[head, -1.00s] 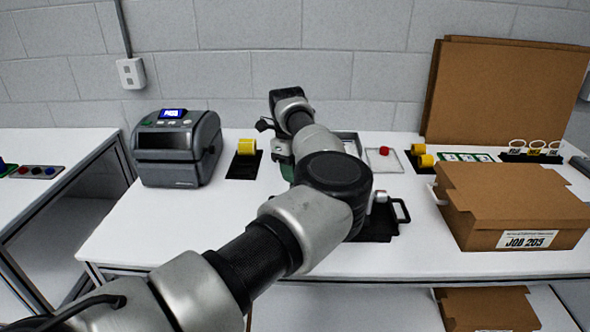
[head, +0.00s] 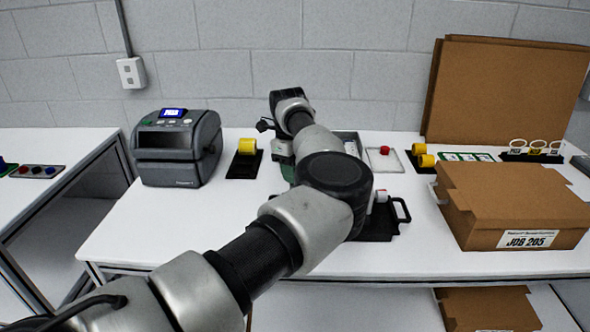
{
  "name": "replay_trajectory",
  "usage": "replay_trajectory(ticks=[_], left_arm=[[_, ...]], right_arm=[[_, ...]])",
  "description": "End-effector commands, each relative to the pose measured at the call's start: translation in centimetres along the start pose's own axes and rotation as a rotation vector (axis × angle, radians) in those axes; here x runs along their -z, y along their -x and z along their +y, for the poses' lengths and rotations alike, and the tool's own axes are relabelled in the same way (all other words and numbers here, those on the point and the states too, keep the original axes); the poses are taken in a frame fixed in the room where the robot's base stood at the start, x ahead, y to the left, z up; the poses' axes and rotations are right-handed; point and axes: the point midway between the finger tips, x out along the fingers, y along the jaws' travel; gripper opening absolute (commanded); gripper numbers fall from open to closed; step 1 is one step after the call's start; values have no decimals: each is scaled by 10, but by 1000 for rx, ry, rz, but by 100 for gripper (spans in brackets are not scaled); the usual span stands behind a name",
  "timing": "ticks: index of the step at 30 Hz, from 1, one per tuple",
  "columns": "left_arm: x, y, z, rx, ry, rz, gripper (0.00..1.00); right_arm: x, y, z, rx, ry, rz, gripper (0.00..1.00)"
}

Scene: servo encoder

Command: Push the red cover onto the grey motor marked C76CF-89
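One red cover (head: 384,150) sits in a shallow clear-bottomed tray at the back of the table. No grey motor or marking C76CF-89 can be made out. My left arm crosses the middle of the view, and its wrist points down beyond the elbow. Part of the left gripper (head: 281,150) shows there, but its fingertips are hidden behind the arm. My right gripper is not in view.
A label printer (head: 178,148) stands at the left, with a yellow spool (head: 247,146) on a black stand beside it. A cardboard box (head: 513,205) marked JOB 205 is at the right. Yellow parts (head: 426,160) and ringed tags (head: 535,150) are behind it.

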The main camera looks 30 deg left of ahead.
Motion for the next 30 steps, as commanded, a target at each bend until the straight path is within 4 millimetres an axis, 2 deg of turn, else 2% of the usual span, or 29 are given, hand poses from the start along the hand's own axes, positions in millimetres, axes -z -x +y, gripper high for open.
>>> replay_trajectory(ticks=[25, 26, 30], left_arm=[[-1, -9, 0, 0, 0, 1, 13], [-1, -9, 0, 0, 0, 1, 39], [-1, -9, 0, 0, 0, 1, 61]], right_arm=[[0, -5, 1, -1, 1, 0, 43], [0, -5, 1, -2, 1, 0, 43], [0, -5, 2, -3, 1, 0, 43]])
